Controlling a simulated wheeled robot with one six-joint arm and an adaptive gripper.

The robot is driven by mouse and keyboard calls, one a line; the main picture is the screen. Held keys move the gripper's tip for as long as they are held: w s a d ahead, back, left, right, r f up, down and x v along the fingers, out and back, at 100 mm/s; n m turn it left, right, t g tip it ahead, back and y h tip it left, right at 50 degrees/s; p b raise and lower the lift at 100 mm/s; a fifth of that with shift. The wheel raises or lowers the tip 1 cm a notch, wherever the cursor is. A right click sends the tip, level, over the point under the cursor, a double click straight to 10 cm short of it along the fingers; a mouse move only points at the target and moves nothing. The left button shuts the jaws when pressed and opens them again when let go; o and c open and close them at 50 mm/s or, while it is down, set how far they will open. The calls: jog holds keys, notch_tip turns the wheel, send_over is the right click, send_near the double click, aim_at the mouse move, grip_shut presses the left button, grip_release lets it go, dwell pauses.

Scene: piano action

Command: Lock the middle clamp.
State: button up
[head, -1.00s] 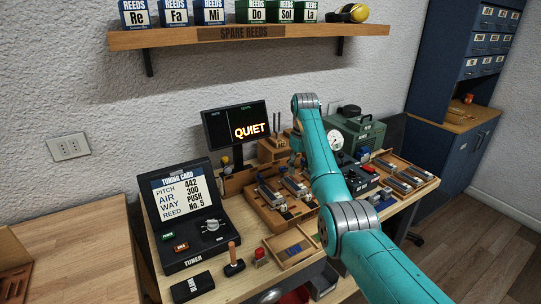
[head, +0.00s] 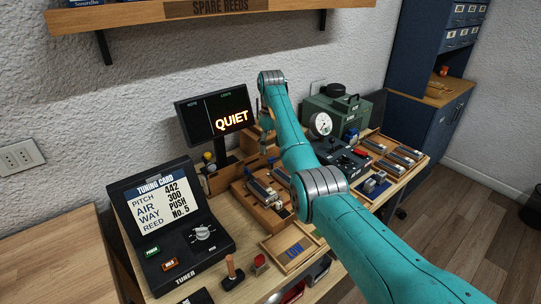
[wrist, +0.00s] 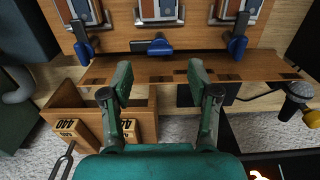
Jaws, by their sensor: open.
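In the wrist view, a wooden board at the top carries three metal reed holders, each with a blue-ended clamp below it. The middle clamp (wrist: 160,47) has its lever lying sideways. In the head view, the reed board (head: 243,192) is partly hidden by my arm, and the clamp states are too small to tell.
A wooden box with blocks marked 440 (wrist: 75,133), a tuning fork (wrist: 62,160) and a microphone (wrist: 294,100) lie near my gripper. The QUIET screen (head: 216,115), tuner (head: 180,230) and green gauge machine (head: 335,118) stand around the bench.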

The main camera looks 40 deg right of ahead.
aim_at(271, 158)
jog(key=shift+f, duration=2.35)
grip_shut()
